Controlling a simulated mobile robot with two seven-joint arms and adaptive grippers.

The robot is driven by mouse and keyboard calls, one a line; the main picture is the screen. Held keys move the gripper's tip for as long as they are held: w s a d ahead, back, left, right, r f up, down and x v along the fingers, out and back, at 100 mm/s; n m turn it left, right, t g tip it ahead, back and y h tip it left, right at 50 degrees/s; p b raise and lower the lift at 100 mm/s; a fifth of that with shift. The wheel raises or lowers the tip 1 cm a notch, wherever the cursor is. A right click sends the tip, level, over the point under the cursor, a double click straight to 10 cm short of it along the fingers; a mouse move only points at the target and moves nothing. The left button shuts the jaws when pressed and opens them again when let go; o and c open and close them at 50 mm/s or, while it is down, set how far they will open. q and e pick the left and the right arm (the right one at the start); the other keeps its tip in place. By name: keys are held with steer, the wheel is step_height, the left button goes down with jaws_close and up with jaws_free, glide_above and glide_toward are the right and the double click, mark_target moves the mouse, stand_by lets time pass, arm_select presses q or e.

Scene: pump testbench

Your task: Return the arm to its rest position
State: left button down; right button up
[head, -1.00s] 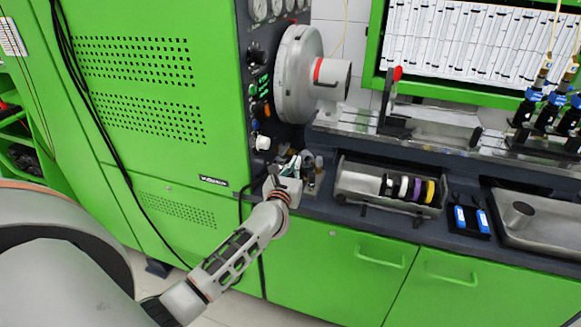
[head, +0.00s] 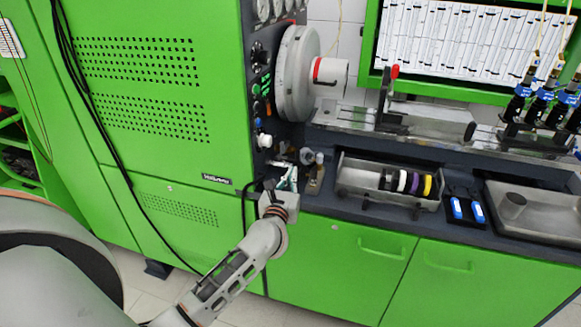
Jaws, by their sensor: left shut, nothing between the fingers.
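My left arm comes in from the lower left of the head view. Its end, with my left gripper (head: 271,189), is in front of the bench edge beside the green cabinet (head: 150,90). The gripper is small and dark here, and its fingers are partly hidden against the bench. It is shut with nothing in it. My right gripper is not in view.
Small fittings (head: 313,170) stand on the bench close to the gripper. A metal tray (head: 352,180) with several coloured rings, blue-labelled items (head: 467,209) and a sink (head: 540,212) lie to the right. A large grey flange (head: 297,75) juts from the cabinet above.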

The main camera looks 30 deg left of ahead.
arm_select(q)
steer(key=v, duration=0.6)
steer(key=shift+d, duration=0.3)
steer(key=s+d+f+m+h, duration=0.45)
steer(key=d+m, duration=0.25)
steer(key=m, duration=0.6)
steer(key=s+d+f+m+h, duration=0.35)
steer(key=s+d+m, duration=0.25)
steer(key=m, duration=0.7)
steer(key=s+d+f+m+g, duration=0.2)
steer(key=s+f+m+g, duration=0.4)
steer(key=s+f+m, duration=0.9)
steer(key=f+m, duration=0.1)
steer(key=m, duration=0.2)
steer(key=shift+d+f, duration=0.1)
